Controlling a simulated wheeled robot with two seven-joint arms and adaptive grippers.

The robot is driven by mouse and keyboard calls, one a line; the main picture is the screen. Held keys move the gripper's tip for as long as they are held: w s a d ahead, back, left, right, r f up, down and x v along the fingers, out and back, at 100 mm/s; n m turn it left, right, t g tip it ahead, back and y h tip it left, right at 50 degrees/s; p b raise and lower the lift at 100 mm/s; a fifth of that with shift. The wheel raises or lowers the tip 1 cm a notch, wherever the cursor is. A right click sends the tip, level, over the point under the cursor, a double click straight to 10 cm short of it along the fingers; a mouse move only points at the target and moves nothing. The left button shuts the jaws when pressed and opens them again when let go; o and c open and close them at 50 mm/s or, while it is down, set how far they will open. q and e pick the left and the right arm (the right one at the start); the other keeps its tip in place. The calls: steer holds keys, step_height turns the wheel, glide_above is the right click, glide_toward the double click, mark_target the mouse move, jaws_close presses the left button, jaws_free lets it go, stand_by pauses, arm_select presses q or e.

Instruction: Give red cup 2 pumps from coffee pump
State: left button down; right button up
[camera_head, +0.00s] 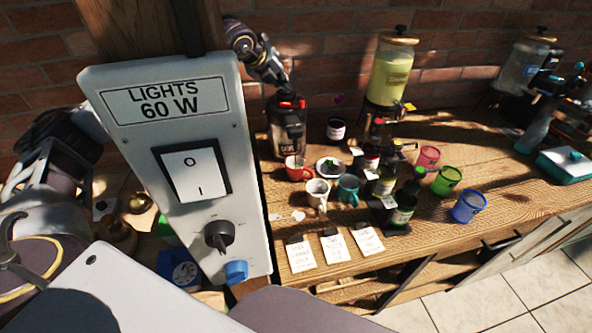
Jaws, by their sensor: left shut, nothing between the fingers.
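The coffee pump (286,133), a dark flask with a red top, stands at the back left of the wooden table. The red cup (296,169) stands upright on the table in front of the pump, close to its foot. My left gripper (287,91) is shut and empty, with its fingertips at the top of the pump. I cannot tell whether they touch the red top. My right gripper is not in view.
A large lights switch box (232,92) blocks much of the left. White (317,194) and teal (348,189) mugs and dark bottles stand near the red cup. A yellow drink dispenser (389,75) stands behind. Note cards (333,247) lie at the front edge.

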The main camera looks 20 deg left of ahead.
arm_select(q)
steer(key=shift+r, duration=0.85)
steer(key=shift+r+p, duration=0.1)
steer(key=shift+p, duration=0.2)
steer(key=shift+r+p, duration=1.05)
steer(key=shift+r, duration=1.9)
steer(key=shift+f, duration=0.1)
